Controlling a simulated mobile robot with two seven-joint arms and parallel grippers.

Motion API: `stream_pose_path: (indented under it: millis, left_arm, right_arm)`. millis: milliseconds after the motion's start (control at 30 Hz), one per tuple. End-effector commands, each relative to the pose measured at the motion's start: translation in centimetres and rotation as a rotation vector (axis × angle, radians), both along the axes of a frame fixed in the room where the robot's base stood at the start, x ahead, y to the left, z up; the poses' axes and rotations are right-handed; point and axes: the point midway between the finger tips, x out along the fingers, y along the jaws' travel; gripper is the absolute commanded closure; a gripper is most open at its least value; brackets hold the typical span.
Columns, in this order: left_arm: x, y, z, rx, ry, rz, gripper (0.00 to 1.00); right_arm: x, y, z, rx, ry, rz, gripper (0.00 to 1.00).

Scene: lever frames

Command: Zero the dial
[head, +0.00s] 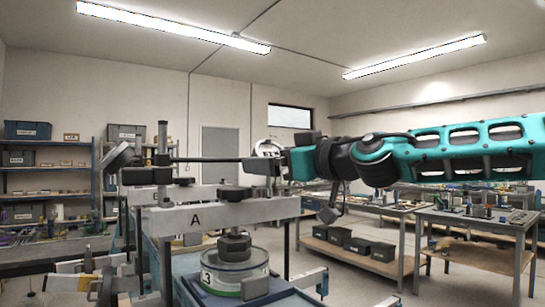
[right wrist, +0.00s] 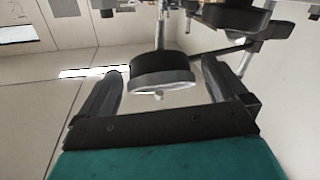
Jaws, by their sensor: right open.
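A round dial (head: 267,148) with a pale face shows in the head view at the right end of a dark horizontal rod (head: 210,160), partly covered by my right gripper (head: 270,164). Its markings are too small to read. In the right wrist view the dial (right wrist: 162,75) has a dark body and a silver rim. It sits between the two dark fingers of my right gripper (right wrist: 158,72), which is open with a visible gap on both sides. My left gripper is not in view.
The rod comes from an upright post (head: 162,140) at the left. Below is a grey beam marked A (head: 225,213) with a clear round vessel (head: 235,275) under it. Shelves (head: 45,170) stand at the left and workbenches (head: 475,215) at the right.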

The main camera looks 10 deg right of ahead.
Motion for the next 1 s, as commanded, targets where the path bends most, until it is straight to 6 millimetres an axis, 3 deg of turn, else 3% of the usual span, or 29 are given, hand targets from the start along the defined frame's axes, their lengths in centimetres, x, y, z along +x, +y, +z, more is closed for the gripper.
stream_pose_path:
  millis: [400, 900, 1000]
  left_arm:
    - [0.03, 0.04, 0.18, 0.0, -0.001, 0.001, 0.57]
    - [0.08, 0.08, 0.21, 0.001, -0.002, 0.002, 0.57]
    - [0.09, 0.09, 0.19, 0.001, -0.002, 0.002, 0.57]
  right_arm:
    - [0.76, 0.52, -0.04, 0.001, 0.001, 0.0, 0.0]
    - [0.73, 0.49, -0.04, 0.001, 0.001, 0.0, 0.47]
    - [0.75, 0.48, -0.06, 0.0, 0.0, 0.001, 0.52]
